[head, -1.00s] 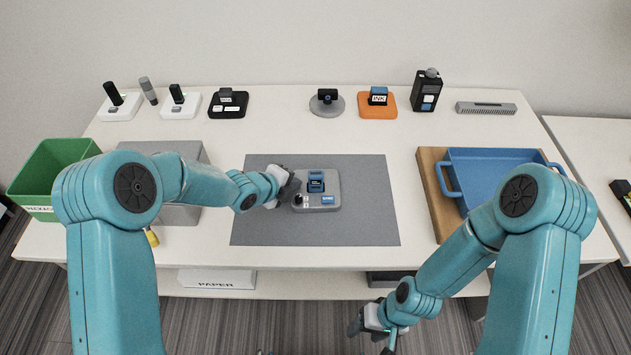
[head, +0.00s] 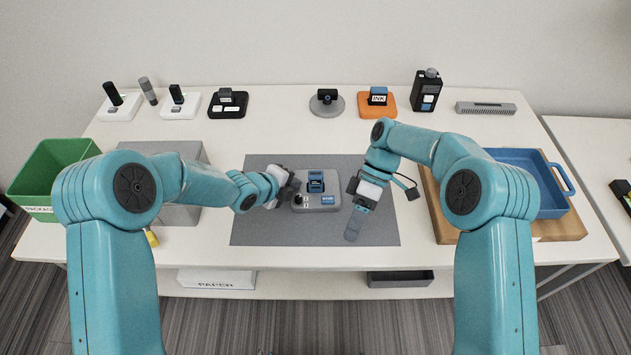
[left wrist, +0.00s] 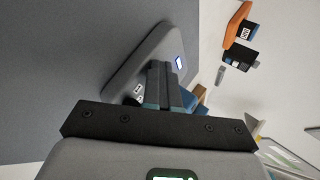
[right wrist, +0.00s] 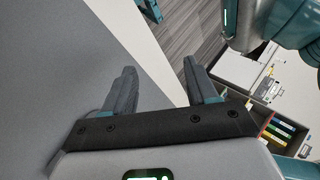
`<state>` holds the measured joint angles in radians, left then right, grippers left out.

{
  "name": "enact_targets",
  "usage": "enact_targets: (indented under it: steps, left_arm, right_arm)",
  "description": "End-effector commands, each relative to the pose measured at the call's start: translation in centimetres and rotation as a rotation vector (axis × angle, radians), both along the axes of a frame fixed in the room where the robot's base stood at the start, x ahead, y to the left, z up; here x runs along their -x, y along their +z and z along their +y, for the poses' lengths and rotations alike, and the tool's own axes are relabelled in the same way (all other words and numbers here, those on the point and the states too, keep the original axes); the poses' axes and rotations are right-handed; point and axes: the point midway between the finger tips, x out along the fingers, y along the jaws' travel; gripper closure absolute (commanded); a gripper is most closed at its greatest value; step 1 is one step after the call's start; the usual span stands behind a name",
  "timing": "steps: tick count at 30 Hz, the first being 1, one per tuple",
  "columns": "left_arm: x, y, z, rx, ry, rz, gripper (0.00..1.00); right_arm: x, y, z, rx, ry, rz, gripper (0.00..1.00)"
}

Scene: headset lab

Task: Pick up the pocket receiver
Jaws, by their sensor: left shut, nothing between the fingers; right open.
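A small blue and dark device (head: 316,180), which looks like the pocket receiver, stands upright in a grey dock (head: 334,189) on the grey mat. Its label is too small to read. My left gripper (head: 294,188) is shut and empty at the dock's left side; I cannot tell whether it touches. In the left wrist view its closed fingers (left wrist: 164,84) cover part of the dock (left wrist: 138,58). My right gripper (head: 355,222) is open and empty, pointing down over the mat to the right of the dock. The right wrist view shows its spread fingers (right wrist: 160,88) with nothing between them.
A blue tray (head: 556,190) on a wooden board stands at the right, partly behind my right arm. A green bin (head: 50,165) and a grey box (head: 190,210) are at the left. Several small devices line the back edge. The mat's front (head: 290,232) is clear.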

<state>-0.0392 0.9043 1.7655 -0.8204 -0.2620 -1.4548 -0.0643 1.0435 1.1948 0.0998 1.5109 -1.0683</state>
Motion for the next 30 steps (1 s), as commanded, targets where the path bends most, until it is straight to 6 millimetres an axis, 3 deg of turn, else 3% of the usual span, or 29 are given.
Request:
enact_targets:
  steps: [1,3,6,10,15,22,30]
  left_arm:
    - [0.0,-0.1,0.0,-0.001,0.001,0.003,1.00]
    - [0.0,-0.1,0.0,-0.001,0.001,0.003,1.00]
    - [0.0,-0.1,0.0,-0.001,0.001,0.003,1.00]
    - [0.0,-0.1,0.0,-0.001,0.001,0.003,1.00]
    - [0.0,-0.1,0.0,-0.001,0.001,0.003,1.00]
    - [0.0,-0.1,0.0,-0.001,0.001,0.003,1.00]
    - [0.0,-0.1,0.0,-0.001,0.001,0.003,1.00]
  right_arm:
    - [-2.8,1.0,1.0,-0.010,0.042,-0.127,0.43]
    - [-6.3,2.5,2.3,-0.023,0.101,-0.291,0.43]
    - [-10.1,5.0,3.8,-0.035,0.174,-0.484,0.43]
    - [-13.1,7.7,5.2,-0.041,0.237,-0.648,0.43]
    - [-14.5,8.4,6.1,-0.042,0.269,-0.726,0.43]
    - [-14.4,4.4,7.3,-0.042,0.269,-0.729,0.43]
    - [-14.4,1.7,8.1,-0.042,0.267,-0.728,0.43]
